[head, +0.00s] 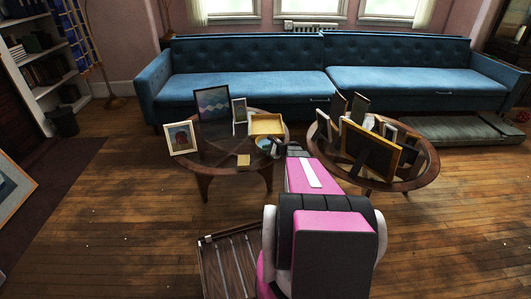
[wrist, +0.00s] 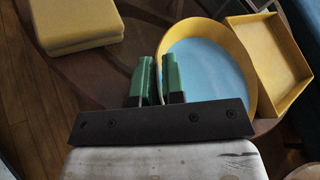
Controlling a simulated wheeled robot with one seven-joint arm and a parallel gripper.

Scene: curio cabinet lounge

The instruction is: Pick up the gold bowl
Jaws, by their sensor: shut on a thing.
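The gold bowl (head: 262,142) has a light blue inside and is at the front right of the left oval table. In the wrist view the bowl (wrist: 248,96) fills the upper middle, and its left rim runs between my two green-padded fingers. My gripper (head: 275,149) reaches it from the right in the head view. In the wrist view my gripper (wrist: 158,82) is shut on the bowl's rim. I cannot tell whether the bowl's base touches the table.
A gold tray (head: 267,119) stands just behind the bowl. A small gold box (head: 243,160) lies left of it on the left table (head: 212,166). Picture frames stand on this table's left and back. The right table (head: 405,183) holds several more frames. A blue sofa (head: 240,85) is behind.

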